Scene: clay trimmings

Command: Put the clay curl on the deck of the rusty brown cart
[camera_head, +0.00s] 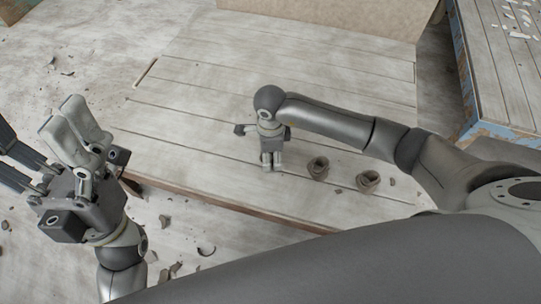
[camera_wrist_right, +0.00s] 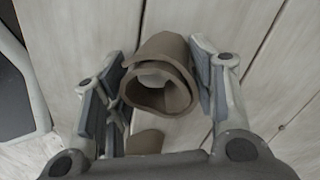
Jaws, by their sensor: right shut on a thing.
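My right gripper (camera_head: 271,165) reaches down over the middle of a planked deck (camera_head: 210,125) with a rusty brown front edge, likely the brown cart. In the right wrist view my right gripper (camera_wrist_right: 160,85) is shut on a rolled brown clay curl (camera_wrist_right: 163,72), one finger on each side; the curl's open end faces the camera. In the head view this curl is hard to make out behind the gripper. My left gripper (camera_head: 60,140) is raised at the left, away from the deck; its opening is unclear.
Two brown curled clay pieces (camera_head: 318,167) (camera_head: 368,180) stand on the planks right of my right gripper. A blue-edged planked surface (camera_head: 500,75) with white scraps is at upper right. A tan board (camera_head: 320,25) stands behind. Scraps (camera_head: 206,250) litter the floor.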

